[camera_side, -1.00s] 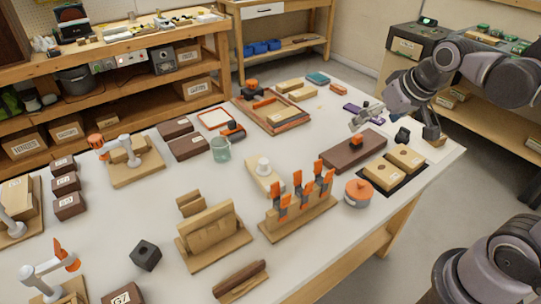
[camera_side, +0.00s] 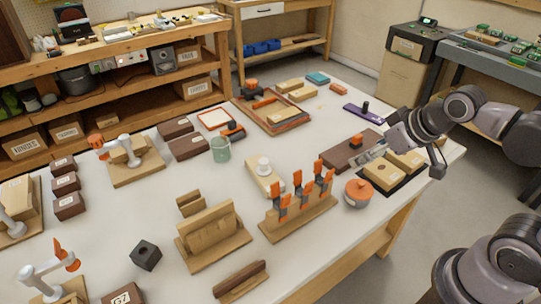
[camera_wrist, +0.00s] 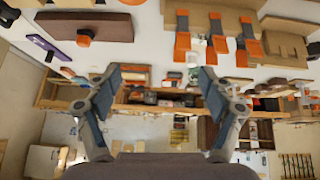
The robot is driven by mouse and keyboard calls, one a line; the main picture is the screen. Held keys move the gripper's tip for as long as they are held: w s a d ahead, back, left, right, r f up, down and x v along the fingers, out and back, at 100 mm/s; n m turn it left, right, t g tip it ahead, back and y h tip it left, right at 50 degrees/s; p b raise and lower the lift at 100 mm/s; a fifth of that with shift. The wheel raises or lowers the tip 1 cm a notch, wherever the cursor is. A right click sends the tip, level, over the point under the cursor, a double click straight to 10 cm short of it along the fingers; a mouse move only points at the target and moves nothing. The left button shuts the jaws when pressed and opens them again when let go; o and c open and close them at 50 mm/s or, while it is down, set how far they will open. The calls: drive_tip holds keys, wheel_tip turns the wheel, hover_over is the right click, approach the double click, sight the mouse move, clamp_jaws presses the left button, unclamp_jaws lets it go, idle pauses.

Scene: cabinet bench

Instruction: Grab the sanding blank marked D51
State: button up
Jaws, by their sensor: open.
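I cannot read D51 on any block. Two light wooden blocks, a nearer one (camera_side: 382,175) and a farther one (camera_side: 408,163), lie side by side on a black mat (camera_side: 391,191) at the right of the bench. Both seem to carry small labels, too small to read.
An orange-lidded pot (camera_side: 358,193) and a wooden rack of orange clamps (camera_side: 300,208) stand near the mat. A purple strip (camera_side: 362,114) lies behind the board. Several labelled dark brown blocks (camera_side: 66,185) sit at the left. Bare bench shows at centre.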

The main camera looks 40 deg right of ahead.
drive_tip(key=w+d+n+g+h, duration=0.2)
drive_tip(key=w+d+n, duration=0.25)
drive_tip(key=d, duration=0.75)
drive_tip(key=w+d+n+g+h, duration=0.2)
drive_tip(key=w+d+n, duration=0.3)
drive_tip(key=d, duration=0.7)
drive_tip(key=s+d+f+n+g, duration=0.1)
drive_tip(key=d+f, duration=0.4)
drive_tip(key=d, duration=0.3)
drive_tip(key=s+d+f+n+g, duration=0.1)
drive_tip(key=s+d+f+n, duration=0.1)
drive_tip(key=d+f, duration=0.3)
drive_tip(key=s+d+f+n+g, duration=0.1)
drive_tip(key=d+f, duration=0.4)
drive_tip(key=d, duration=0.7)
drive_tip(key=shift+s+d+n+g, duration=0.3)
drive_tip(key=shift+n+g, duration=0.2)
drive_tip(key=shift+n, duration=0.25)
drive_tip(key=shift+x, duration=2.65)
drive_tip(key=shift+s+a, duration=0.1)
drive_tip(key=shift+a, duration=0.05)
drive_tip(key=c, duration=1.3)
